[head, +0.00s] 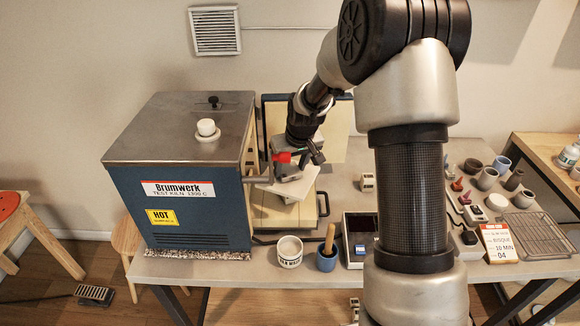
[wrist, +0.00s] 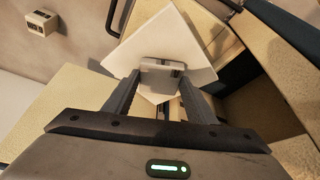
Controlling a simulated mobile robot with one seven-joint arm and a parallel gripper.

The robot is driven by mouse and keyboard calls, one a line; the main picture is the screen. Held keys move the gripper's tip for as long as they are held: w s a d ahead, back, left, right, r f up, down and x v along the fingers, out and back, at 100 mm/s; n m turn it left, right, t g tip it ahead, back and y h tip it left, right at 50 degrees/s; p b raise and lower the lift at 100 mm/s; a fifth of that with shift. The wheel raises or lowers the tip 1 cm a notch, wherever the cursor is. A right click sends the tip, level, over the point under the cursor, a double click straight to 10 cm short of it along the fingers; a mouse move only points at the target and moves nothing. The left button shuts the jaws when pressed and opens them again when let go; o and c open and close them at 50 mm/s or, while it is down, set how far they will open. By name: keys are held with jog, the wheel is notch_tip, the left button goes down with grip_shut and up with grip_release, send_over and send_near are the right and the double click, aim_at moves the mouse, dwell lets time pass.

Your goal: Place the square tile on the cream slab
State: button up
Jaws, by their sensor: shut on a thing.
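My gripper (wrist: 160,85) is shut on the tile by this block, one finger on each side. In the head view my gripper (head: 298,162) is just right of the blue kiln, and the tile (head: 293,187) is held tilted in front of the cream panels. Cream surfaces show behind and below the tile, such as the lower one (head: 268,213). I cannot tell which is the cream slab, or whether the tile touches anything.
The blue kiln (head: 190,205), with a hot label, stands close on the left. A white cup (head: 289,250), a blue pot with a wooden tool (head: 327,258) and a scale-like box (head: 358,235) stand in front.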

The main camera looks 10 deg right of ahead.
jog(key=shift+f, duration=0.35)
jog(key=o, duration=1.1)
jog(key=shift+o, duration=0.2)
jog(key=shift+r, duration=0.1)
jog(key=shift+r, duration=0.25)
jog(key=v, duration=1.1)
jog(key=shift+s+r+b, duration=0.2)
jog(key=shift+r+b, duration=0.05)
jog(key=shift+b, duration=0.2)
jog(key=shift+s+d, duration=0.1)
